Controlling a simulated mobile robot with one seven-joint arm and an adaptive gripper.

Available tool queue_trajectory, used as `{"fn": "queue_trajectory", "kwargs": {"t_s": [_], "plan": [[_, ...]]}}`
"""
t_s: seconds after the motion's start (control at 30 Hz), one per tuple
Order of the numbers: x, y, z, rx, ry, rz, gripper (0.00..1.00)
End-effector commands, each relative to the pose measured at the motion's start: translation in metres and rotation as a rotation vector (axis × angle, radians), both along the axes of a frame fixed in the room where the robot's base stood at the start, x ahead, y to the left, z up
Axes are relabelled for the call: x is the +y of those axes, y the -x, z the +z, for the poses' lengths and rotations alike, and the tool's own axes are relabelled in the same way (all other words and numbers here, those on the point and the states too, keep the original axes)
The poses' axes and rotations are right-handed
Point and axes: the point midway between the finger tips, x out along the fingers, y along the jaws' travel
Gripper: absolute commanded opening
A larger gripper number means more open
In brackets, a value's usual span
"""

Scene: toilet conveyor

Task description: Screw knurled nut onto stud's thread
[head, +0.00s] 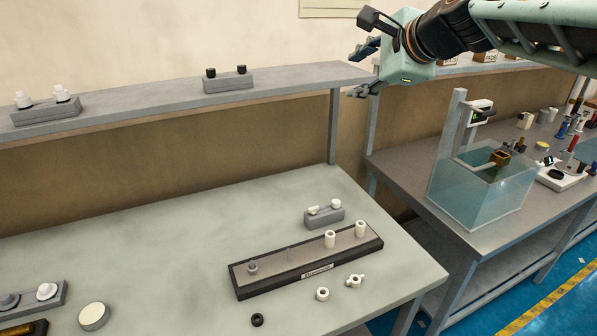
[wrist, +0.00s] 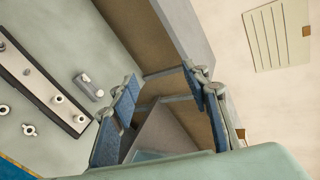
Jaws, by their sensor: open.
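A dark-framed board (head: 305,262) lies on the grey-green table; it also shows in the wrist view (wrist: 40,85). A thin upright stud (head: 290,254) stands near its middle, a grey stepped piece (head: 252,268) at its left end, and two white cylinders (head: 330,239) at its right. Before the board lie a white ring nut (head: 322,294), a white winged nut (head: 355,281) and a black ring (head: 257,320). Knurling is too small to tell. My gripper (head: 364,69) is open and empty, high above and behind the board; its blue-padded fingers (wrist: 163,82) are apart in the wrist view.
A small grey block with white pieces (head: 323,216) stands behind the board. A raised shelf (head: 150,97) runs behind the table, carrying blocks with black knobs (head: 228,82) and white knobs (head: 45,110). A water tank (head: 482,185) stands on the right bench. The table's middle left is clear.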

Motion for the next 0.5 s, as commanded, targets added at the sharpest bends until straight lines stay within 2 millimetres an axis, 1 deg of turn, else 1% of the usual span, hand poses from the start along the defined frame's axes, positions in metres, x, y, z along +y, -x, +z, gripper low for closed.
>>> {"fn": "queue_trajectory", "kwargs": {"t_s": [0.03, 0.17, 0.2, 0.33, 0.37, 0.4, 0.47, 0.5], "plan": [[-0.005, -0.013, 0.003, -0.009, -0.049, -0.041, 0.43], [-0.017, -0.039, 0.019, -0.038, -0.175, -0.142, 0.43], [-0.019, -0.044, 0.015, -0.029, -0.201, -0.165, 0.43], [-0.026, -0.062, 0.007, -0.019, -0.288, -0.244, 0.43], [-0.027, -0.065, 0.004, -0.013, -0.305, -0.259, 0.43], [-0.027, -0.063, -0.011, 0.017, -0.298, -0.26, 0.43], [-0.026, -0.061, -0.031, 0.054, -0.293, -0.267, 0.43], [-0.026, -0.06, -0.045, 0.08, -0.291, -0.271, 0.43]]}}
